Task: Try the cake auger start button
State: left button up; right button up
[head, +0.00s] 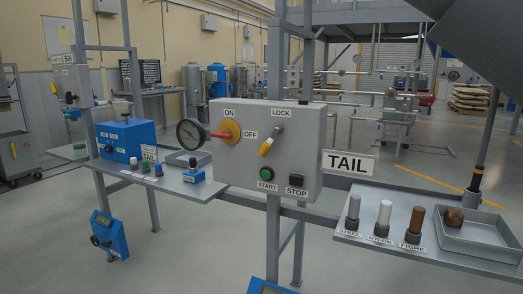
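A grey control box (312,150) stands on a grey frame in the middle of the head view. The green START button (266,173) is on its lower face, and the dark STOP button (296,181) is to its right. Above START is a yellow disc switch (233,127) marked ON and OFF; its red handle (219,135) points left. A TAIL sign (347,163) is beside the box; I read no "cake" label. Neither gripper is in view.
A left shelf (175,183) holds small knobs, a tray and a blue box (127,139). A right shelf (400,236) holds steel, nylon and fibre pieces and a tray (480,240) with a brown lump.

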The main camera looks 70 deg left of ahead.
aim_at(266, 175)
jog(key=u, duration=2.1)
